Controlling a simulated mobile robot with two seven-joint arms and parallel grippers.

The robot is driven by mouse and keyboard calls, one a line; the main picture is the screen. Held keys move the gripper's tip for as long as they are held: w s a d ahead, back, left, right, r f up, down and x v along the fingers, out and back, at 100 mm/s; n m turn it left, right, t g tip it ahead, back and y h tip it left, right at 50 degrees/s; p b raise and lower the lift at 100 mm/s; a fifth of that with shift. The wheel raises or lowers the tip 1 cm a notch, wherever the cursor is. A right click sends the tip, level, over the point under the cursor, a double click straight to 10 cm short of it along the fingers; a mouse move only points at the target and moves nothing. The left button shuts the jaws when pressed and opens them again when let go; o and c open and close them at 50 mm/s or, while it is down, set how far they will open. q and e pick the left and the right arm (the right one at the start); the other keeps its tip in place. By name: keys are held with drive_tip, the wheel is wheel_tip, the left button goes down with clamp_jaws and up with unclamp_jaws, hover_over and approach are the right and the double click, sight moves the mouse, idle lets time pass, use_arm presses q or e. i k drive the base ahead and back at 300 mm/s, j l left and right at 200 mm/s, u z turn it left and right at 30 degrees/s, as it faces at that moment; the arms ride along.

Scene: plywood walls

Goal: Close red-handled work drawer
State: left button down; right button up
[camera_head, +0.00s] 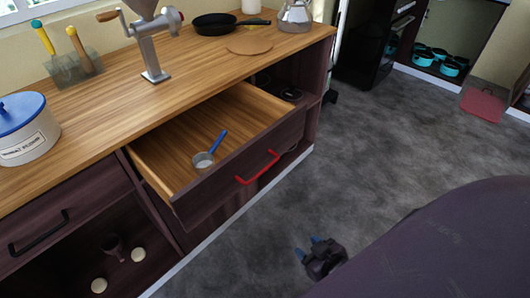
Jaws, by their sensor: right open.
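The red-handled drawer (222,196) is pulled open from the dark wooden cabinet under the counter. Its red handle (257,168) is on the front panel, which faces right and toward me. A small strainer or scoop with a blue handle (206,156) lies inside the drawer. My right gripper (314,246) is low over the floor, to the right of and below the handle in the picture. Its blue-tipped fingers are apart and empty, and it does not touch the drawer. My left gripper is not in view.
A black-handled drawer (70,220) is shut at left. The grey floor (390,130) is clear beside the cabinet.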

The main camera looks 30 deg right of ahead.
sight(261, 127)
drive_tip(key=z, duration=0.75)
drive_tip(key=i+l, duration=0.25)
drive_tip(key=i, duration=0.15)
drive_tip(key=u, duration=0.05)
